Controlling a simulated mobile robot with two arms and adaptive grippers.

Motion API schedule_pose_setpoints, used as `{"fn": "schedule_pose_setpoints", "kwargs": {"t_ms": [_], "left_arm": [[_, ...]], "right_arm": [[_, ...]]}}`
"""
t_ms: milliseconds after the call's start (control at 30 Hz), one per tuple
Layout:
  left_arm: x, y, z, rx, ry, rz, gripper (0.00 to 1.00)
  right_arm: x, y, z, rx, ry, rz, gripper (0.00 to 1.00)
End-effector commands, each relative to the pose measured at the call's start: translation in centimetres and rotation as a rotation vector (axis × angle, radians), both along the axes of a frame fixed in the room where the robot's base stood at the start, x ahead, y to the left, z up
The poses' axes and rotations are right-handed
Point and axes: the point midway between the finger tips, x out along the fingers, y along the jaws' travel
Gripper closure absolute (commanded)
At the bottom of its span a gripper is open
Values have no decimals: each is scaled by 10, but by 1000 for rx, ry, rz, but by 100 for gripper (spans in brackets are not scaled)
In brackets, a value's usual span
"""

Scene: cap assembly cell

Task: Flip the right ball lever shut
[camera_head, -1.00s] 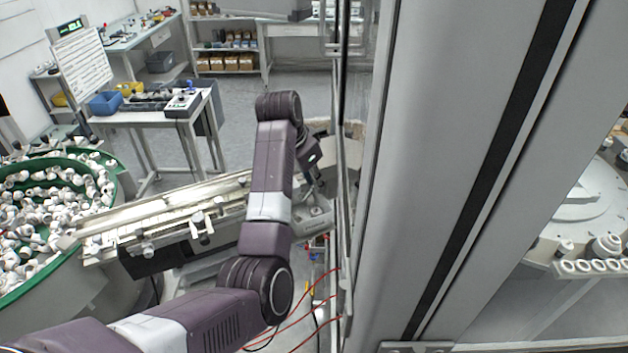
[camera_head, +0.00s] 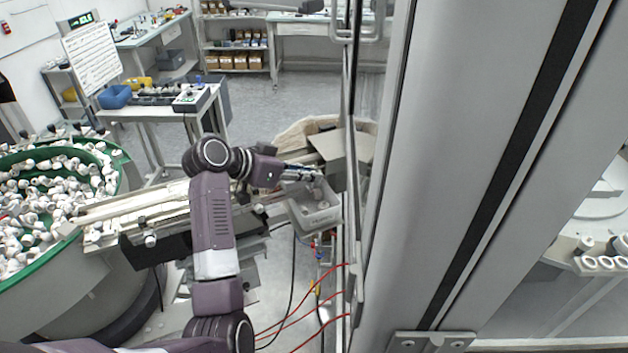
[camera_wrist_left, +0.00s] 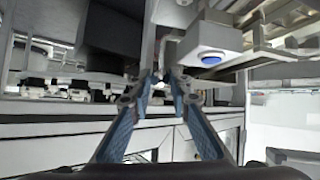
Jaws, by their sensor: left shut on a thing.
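My left gripper (camera_head: 303,173) is at the right end of the long feeder rail, above a grey see-through bin (camera_head: 318,215). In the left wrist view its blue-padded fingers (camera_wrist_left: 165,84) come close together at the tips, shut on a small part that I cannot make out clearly. I cannot pick out the right ball lever in either view. Small coloured fittings (camera_head: 316,246) show below the bin by the red hoses, too small to tell as levers. My right gripper is not in view.
A white box with a blue button (camera_wrist_left: 211,59) is close beyond the fingertips, to the right. A grey machine post (camera_head: 450,150) stands right of the arm. The green-rimmed bowl of caps (camera_head: 125,165) is at left.

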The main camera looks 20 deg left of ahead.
Motion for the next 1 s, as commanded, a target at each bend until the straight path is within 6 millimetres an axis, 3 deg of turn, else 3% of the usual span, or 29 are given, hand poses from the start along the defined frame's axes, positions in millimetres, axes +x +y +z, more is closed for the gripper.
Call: {"fn": "schedule_pose_setpoints", "kwargs": {"t_ms": [33,100,500,1000], "left_arm": [[-3,4,-11,-25,-27,4,100],[-5,6,-11,-63,-65,3,100],[-13,14,-13,-225,-219,1,100],[-17,17,-11,-285,-274,-1,100]], "right_arm": [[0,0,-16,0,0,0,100],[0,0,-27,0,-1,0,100],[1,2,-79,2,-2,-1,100],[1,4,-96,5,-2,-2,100]]}}
